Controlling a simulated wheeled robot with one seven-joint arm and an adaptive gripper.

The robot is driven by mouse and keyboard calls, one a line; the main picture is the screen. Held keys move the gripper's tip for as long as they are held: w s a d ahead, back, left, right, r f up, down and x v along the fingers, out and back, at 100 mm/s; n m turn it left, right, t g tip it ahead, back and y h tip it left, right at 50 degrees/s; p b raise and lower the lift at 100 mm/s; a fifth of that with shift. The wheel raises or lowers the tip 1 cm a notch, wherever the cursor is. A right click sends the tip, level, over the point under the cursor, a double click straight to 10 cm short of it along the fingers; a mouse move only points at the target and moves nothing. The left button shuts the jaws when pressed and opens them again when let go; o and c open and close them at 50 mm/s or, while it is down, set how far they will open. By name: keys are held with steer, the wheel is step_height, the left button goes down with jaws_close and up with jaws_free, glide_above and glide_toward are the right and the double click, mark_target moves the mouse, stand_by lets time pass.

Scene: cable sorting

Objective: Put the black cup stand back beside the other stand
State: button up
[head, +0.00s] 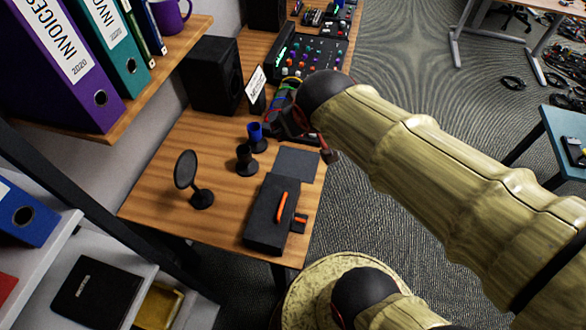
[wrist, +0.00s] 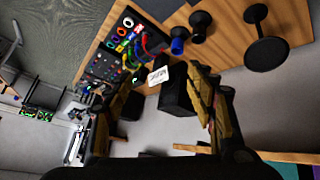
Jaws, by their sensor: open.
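The black cup stand (head: 246,162) stands upright on the wooden desk, its cup-shaped top facing up. Just behind it, and close, is the other stand, with a blue cup top (head: 256,131) and a dark base. In the wrist view the black stand (wrist: 201,24) and the blue one (wrist: 178,44) show side by side near the top. My gripper (head: 305,135) is right of both stands, apart from them, and partly hidden by my arm. Its fingers (wrist: 214,105) are open and nothing shows between them.
A round black disc on a stand (head: 187,170) is at the left. A black case with an orange handle (head: 270,215) and a dark flat pad (head: 298,163) lie in front. A speaker (head: 212,75), a small white sign (head: 256,83) and a mixer (head: 312,55) stand behind. A binder shelf (head: 155,75) overhangs the left.

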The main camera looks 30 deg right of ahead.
steer(key=s+a+g+y, duration=0.1)
steer(key=s+a+y, duration=0.1)
steer(key=s+a, duration=0.5)
steer(key=s, duration=0.3)
steer(key=shift+s+f+g, duration=0.4)
stand_by(0.4)
